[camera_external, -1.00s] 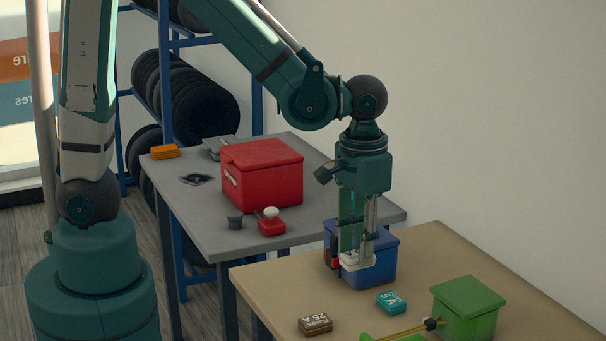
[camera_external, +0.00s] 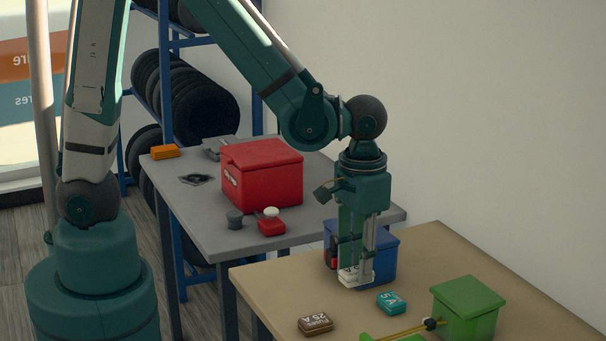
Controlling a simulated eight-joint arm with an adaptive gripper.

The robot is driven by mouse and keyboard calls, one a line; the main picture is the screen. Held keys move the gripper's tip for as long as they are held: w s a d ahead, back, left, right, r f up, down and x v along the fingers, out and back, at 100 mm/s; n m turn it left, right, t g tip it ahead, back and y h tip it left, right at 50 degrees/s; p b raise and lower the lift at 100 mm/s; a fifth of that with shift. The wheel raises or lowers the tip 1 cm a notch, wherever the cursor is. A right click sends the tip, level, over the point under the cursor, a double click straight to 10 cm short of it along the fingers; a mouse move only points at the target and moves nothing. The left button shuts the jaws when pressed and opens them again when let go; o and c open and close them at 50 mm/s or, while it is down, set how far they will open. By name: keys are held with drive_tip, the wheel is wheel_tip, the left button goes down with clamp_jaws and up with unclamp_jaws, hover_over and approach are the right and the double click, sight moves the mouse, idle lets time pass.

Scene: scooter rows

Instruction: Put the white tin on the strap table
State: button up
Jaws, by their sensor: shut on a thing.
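The white tin (camera_external: 347,275) shows between the fingers of my gripper (camera_external: 356,276), in front of the blue box (camera_external: 382,258). My gripper points down and is shut on the tin, low over the tan table (camera_external: 278,291). The fingers hide part of the tin, and I cannot tell whether it touches the tabletop. A grey table (camera_external: 230,240) stands behind to the left. I cannot tell for sure which one is the strap table.
A brown tin (camera_external: 315,323), a teal tin (camera_external: 391,303) and a green box (camera_external: 467,308) with a yellow rod (camera_external: 405,333) beside it are on the tan table.

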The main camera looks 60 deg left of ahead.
sight(360, 290)
drive_tip(key=shift+f+b, duration=0.35)
drive_tip(key=shift+f, duration=2.05)
drive_tip(key=shift+f+b, duration=0.3)
drive_tip(key=shift+f, duration=1.8)
drive_tip(key=shift+f, duration=0.2)
drive_tip(key=o, duration=0.9)
drive_tip(key=shift+r, duration=0.3)
drive_tip(key=shift+r+p, duration=0.9)
drive_tip(key=shift+r, duration=5.05)
